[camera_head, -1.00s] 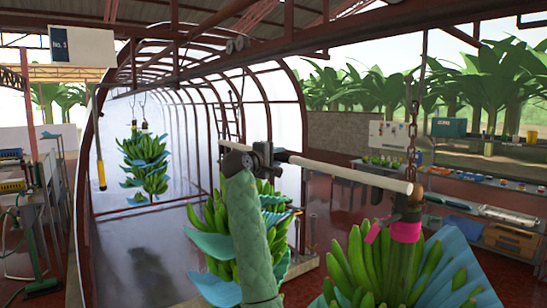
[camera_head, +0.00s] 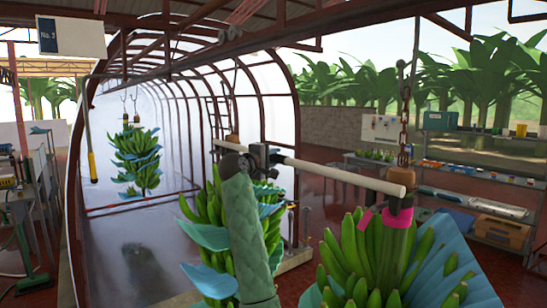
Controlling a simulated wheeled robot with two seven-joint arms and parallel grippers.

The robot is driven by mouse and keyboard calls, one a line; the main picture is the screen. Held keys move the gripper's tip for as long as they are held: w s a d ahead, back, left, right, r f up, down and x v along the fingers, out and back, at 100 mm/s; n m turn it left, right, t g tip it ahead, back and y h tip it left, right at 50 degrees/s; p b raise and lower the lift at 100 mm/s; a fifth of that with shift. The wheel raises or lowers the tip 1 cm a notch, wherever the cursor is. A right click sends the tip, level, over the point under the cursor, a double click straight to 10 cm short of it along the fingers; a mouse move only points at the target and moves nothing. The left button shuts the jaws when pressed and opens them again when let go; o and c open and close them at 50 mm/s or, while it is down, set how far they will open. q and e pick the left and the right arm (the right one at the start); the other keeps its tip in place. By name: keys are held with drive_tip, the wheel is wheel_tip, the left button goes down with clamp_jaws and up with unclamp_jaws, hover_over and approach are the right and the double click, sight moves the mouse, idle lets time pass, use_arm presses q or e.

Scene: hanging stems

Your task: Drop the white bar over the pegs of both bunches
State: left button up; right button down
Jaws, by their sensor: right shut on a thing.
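The white bar (camera_head: 335,172) runs slantwise from my right gripper to the near banana bunch (camera_head: 368,262). My right gripper (camera_head: 262,156), on the green-sleeved arm, is shut on the bar near its left end. The bar's right end lies across the top of the near bunch's stem, just above a pink ribbon (camera_head: 398,218). The peg there is not clear, so I cannot tell whether the bar is seated. The other bunch (camera_head: 209,207) hangs behind my right arm; its stem top and peg are mostly hidden. My left gripper is out of view.
A chain with a brown block (camera_head: 406,155) hangs above the near bunch. Another bunch (camera_head: 137,158) hangs farther back at left. A shelf unit (camera_head: 470,190) with trays and bins stands at right. Red floor shows between the bunches and the shelves.

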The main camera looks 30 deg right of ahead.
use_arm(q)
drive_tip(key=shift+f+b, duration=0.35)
use_arm(e)
drive_tip(key=shift+f, duration=0.75)
drive_tip(key=c, duration=1.1)
unclamp_jaws()
drive_tip(key=shift+o, duration=0.2)
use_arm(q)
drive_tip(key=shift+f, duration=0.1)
use_arm(e)
drive_tip(key=shift+a, duration=0.1)
drive_tip(key=shift+s+a+f, duration=0.1)
drive_tip(key=shift+a, duration=0.05)
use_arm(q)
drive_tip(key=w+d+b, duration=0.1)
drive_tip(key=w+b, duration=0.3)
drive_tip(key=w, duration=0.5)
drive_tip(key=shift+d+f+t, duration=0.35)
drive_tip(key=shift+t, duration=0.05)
use_arm(e)
drive_tip(key=v, duration=0.7)
drive_tip(key=shift+a, duration=0.2)
